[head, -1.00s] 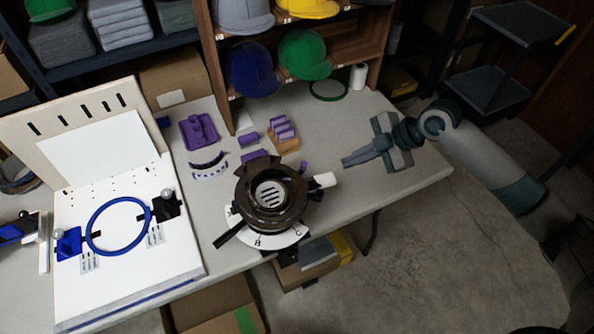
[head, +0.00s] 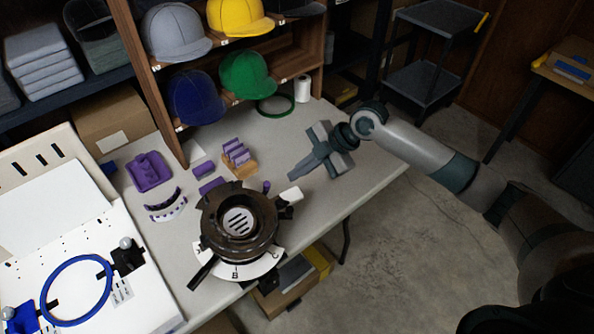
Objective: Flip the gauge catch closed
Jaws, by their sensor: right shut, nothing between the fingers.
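The dark brown ring-shaped gauge (head: 240,222) stands on a white lettered base (head: 262,268) on the table. A black lever (head: 203,273) sticks out at its front left, and a white-tipped part (head: 290,196) sticks out at its right. I cannot tell which of these is the catch. My right gripper (head: 293,176) is shut and empty over the table, just behind and right of the white-tipped part and apart from it. My left gripper is out of the picture.
A white board with a blue hoop (head: 77,290) stands at the left. Purple pieces (head: 150,171) lie behind the gauge. A wooden shelf with caps (head: 247,75) stands at the back. The table's right edge is clear.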

